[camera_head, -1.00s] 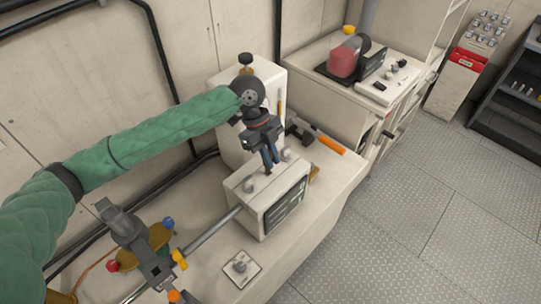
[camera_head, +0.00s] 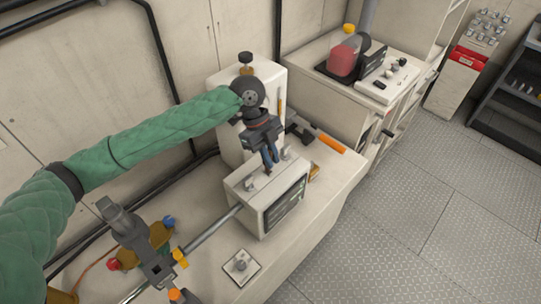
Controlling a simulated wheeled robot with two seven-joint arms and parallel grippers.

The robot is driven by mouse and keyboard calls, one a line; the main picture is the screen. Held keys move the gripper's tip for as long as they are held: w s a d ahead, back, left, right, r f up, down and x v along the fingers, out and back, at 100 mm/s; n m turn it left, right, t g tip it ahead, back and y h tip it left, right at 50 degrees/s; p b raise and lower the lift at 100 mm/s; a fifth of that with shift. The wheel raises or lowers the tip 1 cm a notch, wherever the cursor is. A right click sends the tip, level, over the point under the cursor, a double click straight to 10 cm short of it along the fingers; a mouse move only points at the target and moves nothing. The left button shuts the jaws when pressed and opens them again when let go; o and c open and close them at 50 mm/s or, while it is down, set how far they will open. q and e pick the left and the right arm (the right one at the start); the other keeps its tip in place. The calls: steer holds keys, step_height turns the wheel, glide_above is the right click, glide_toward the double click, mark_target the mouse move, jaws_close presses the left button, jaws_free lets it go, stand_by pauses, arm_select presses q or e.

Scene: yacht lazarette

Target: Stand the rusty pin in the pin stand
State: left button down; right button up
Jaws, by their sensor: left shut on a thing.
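My left gripper (camera_head: 269,160) points down over the top of a white box (camera_head: 241,198) with a dark lettered panel on its front. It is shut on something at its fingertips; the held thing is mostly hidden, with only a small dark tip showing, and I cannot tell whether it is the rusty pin. I cannot tell whether that tip touches the box. Short grey pegs (camera_head: 249,184) stand on the box top beside the fingers. I cannot surely pick out the pin stand; this box may be it. My right gripper is not seen.
A clamp-like grey tool (camera_head: 130,235) with coloured knobs and a metal rod (camera_head: 212,231) lie left of the box. A small plate with a grey knob (camera_head: 241,264) is in front. An orange-handled tool (camera_head: 330,144) lies behind right. The bench's right front is clear.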

arm_select(q)
steer(key=shift+f, duration=0.4)
steer(key=shift+f+b, duration=0.35)
steer(key=shift+f, duration=0.25)
stand_by(0.3)
stand_by(0.4)
steer(key=shift+f, duration=0.1)
steer(key=shift+f, duration=0.2)
steer(key=shift+f+b, duration=0.4)
steer(key=shift+f, duration=0.45)
stand_by(0.5)
steer(key=c, duration=1.4)
jaws_free()
